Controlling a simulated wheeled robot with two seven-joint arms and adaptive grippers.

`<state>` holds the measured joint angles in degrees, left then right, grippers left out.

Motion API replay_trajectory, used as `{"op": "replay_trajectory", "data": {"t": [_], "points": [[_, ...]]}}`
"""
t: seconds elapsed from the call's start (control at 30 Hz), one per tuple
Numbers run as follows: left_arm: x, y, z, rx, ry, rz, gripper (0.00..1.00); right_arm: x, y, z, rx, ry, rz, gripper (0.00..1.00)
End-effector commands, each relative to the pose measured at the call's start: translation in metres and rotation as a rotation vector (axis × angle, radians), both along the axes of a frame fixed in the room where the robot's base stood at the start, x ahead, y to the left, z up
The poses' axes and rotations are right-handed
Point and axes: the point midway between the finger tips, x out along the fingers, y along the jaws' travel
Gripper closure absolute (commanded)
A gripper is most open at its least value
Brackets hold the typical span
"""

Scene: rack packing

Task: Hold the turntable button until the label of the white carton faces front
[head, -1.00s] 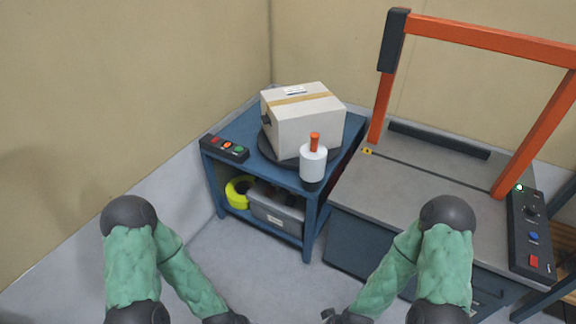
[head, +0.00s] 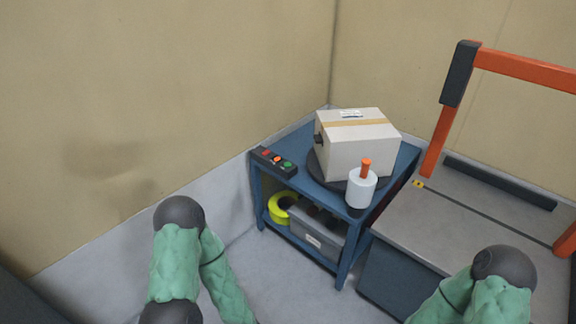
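The white carton (head: 365,148) sits on a dark round turntable (head: 322,172) on top of a blue cart (head: 302,143). A tan tape strip runs over its top, and a small label (head: 351,114) shows on the top near the back edge. A dark fitting is on its left side. A black button box (head: 273,163) with red, orange and green buttons lies at the cart's left edge. My two green-sleeved arms show at the bottom, well short of the cart. Both grippers are out of the frame.
A white bottle with an orange top (head: 361,188) stands at the cart's front right corner. A grey bin (head: 315,236) and a yellow roll (head: 281,208) are on the lower shelf. A grey bench (head: 450,230) with an orange frame (head: 525,70) is at the right. Walls close the back and left.

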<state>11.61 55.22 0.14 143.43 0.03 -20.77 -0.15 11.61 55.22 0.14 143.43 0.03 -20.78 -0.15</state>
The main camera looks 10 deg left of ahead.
Motion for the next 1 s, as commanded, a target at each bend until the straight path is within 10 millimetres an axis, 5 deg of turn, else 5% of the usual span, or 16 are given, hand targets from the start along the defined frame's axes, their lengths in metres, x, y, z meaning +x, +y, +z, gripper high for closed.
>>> {"op": "replay_trajectory", "data": {"t": [0.07,0.2,1.0], "points": [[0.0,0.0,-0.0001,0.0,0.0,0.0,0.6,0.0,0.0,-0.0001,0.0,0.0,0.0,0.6],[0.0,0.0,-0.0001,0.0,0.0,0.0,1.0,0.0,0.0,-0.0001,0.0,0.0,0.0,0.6],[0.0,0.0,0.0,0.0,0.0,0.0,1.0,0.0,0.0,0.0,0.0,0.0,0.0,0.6]]}}
